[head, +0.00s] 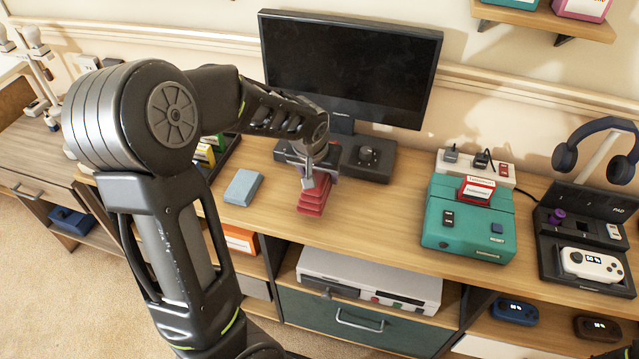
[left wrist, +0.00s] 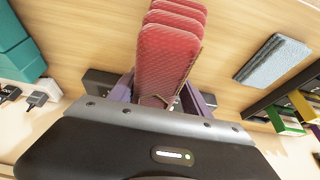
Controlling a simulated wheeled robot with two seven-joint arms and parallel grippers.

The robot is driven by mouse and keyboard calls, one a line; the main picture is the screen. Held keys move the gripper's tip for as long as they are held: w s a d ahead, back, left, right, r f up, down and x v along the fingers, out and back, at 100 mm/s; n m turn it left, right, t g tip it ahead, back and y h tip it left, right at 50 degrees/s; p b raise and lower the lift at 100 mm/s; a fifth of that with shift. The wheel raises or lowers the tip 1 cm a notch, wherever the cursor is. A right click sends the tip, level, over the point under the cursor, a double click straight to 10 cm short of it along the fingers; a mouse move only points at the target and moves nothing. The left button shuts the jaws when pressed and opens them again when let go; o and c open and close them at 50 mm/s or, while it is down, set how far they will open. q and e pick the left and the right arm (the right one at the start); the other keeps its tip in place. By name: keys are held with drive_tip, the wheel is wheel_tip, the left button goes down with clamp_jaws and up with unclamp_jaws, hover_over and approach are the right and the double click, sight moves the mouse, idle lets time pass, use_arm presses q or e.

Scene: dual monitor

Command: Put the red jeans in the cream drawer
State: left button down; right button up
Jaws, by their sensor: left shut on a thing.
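The red jeans (head: 314,196) are a small folded red stack. My left gripper (head: 308,181) is shut on their upper end, and they hang at or just above the wooden desk top, in front of the monitor. I cannot tell whether they touch the desk. In the left wrist view the red jeans (left wrist: 172,48) stick out from between the fingers of the left gripper (left wrist: 160,96). A cream front (head: 478,347), perhaps the cream drawer, shows partly at the bottom edge, right of a teal drawer (head: 345,322). My right gripper is not in view.
A light blue folded piece (head: 243,187) lies left of the jeans. A black monitor (head: 350,67) stands behind. A teal console (head: 467,220) and a headphone stand (head: 590,205) occupy the right. A white console (head: 370,279) sits on the shelf below. Bare desk lies between jeans and teal console.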

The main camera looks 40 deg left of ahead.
sight(319, 178)
use_arm(q)
drive_tip(key=shift+f, duration=1.8)
drive_tip(key=shift+f+b, duration=0.2)
drive_tip(key=shift+b, duration=0.1)
drive_tip(key=shift+c, duration=2.4)
unclamp_jaws()
drive_tip(key=shift+r, duration=0.15)
drive_tip(key=shift+r+p, duration=0.2)
drive_tip(key=shift+p, duration=0.1)
drive_tip(key=v, duration=1.1)
drive_tip(key=shift+d+r, duration=0.1)
drive_tip(key=shift+s+r, duration=0.15)
drive_tip(key=shift+r, duration=0.1)
